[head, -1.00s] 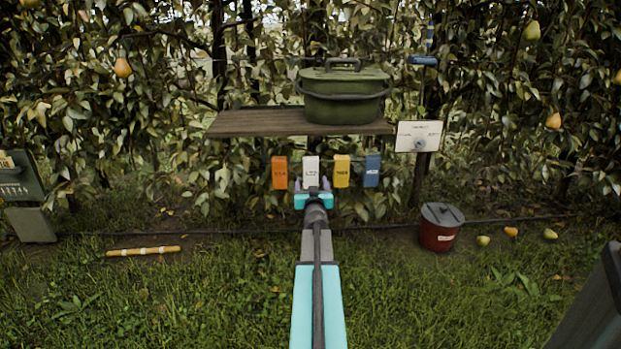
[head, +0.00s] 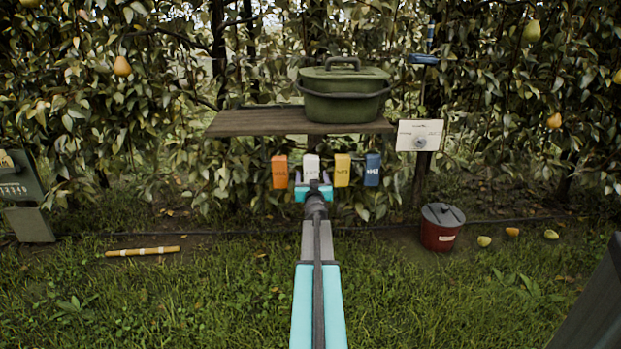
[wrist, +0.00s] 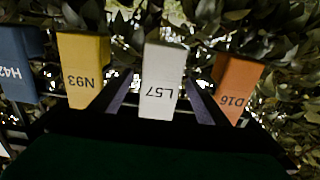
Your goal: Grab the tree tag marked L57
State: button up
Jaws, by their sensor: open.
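The white tag (wrist: 161,78) reads L57, upside down in the wrist view. It hangs below the wooden shelf in the head view (head: 311,166), where my gripper hides its lower part. My gripper (head: 313,187) is open in front of the white tag. In the wrist view its two fingers (wrist: 160,98) show on either side of the tag, with a gap on each side. I cannot tell how far the fingertips reach along the tag.
An orange D16 tag (wrist: 236,86) and a yellow N93 tag (wrist: 82,70) flank the white one closely. A blue tag (head: 372,170) hangs beyond the yellow. The wooden shelf (head: 250,122) above bears a green lidded pot (head: 345,95). A red bucket (head: 439,232) stands lower right.

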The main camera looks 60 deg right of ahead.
aim_at(311, 167)
jog(key=shift+w+d, duration=0.35)
jog(key=shift+d, duration=0.1)
dwell(0.3)
jog(key=c, duration=1.1)
jog(key=shift+c, duration=0.2)
jog(key=shift+r+p, duration=1.65)
jog(key=shift+r, duration=0.15)
jog(key=p+v, duration=0.3)
jog(key=v, duration=1.5)
